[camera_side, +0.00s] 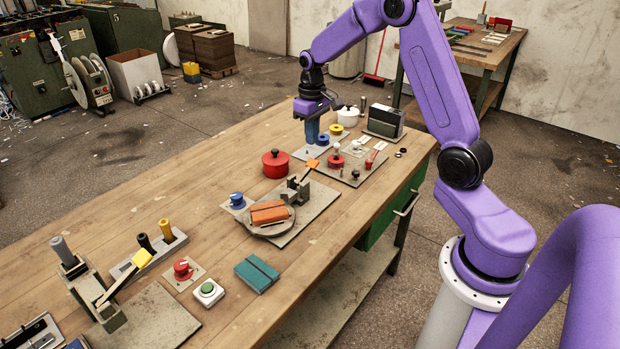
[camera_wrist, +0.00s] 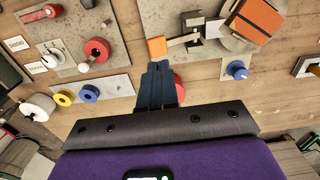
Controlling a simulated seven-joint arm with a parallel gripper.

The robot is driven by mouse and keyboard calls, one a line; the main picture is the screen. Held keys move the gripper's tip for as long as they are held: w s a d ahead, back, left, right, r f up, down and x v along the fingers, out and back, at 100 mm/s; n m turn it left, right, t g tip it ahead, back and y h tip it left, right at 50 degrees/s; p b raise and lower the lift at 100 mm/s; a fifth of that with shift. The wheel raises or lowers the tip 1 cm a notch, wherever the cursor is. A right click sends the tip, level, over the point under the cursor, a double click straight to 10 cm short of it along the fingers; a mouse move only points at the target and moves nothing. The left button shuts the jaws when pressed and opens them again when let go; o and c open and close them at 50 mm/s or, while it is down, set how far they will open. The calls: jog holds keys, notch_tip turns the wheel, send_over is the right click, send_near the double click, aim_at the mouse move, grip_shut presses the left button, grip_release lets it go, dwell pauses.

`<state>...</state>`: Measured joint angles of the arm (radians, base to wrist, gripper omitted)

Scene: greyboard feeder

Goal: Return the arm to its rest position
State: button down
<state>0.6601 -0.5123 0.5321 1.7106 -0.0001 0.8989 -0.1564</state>
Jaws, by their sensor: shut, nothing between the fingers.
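My purple arm reaches over the wooden workbench (camera_side: 135,205). My gripper (camera_side: 312,140) points down above the far half of the bench, with its blue fingers together and nothing between them. It also shows in the wrist view (camera_wrist: 158,66), where the closed fingers hide part of a red pot (camera_wrist: 180,90). In the side view, the red pot (camera_side: 276,164) stands left of and nearer than my fingers. The fingertips appear near a flat plate with blue and yellow rings; I cannot tell their exact height above it.
A turntable (camera_side: 283,227) bears orange blocks. A white pot (camera_side: 348,116) and a grey box (camera_side: 384,122) stand at the far end. A teal block (camera_side: 257,273), green button (camera_side: 208,290) and red knob (camera_side: 183,269) sit nearer. Bare wood lies along the bench's left side.

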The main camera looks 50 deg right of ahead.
jog(key=s+a+r+n, duration=0.3)
jog(key=s+a, duration=0.4)
jog(key=a, duration=0.2)
jog(key=s+a+r+n, duration=0.25)
jog(key=s+a, duration=0.35)
jog(key=a, duration=0.3)
jog(key=s+a+n, duration=0.1)
jog(key=s+n, duration=0.6)
jog(key=s, duration=1.3)
jog(key=shift+s+a+r, duration=0.15)
jog(key=shift+s+a, duration=0.05)
jog(key=shift+s, duration=0.1)
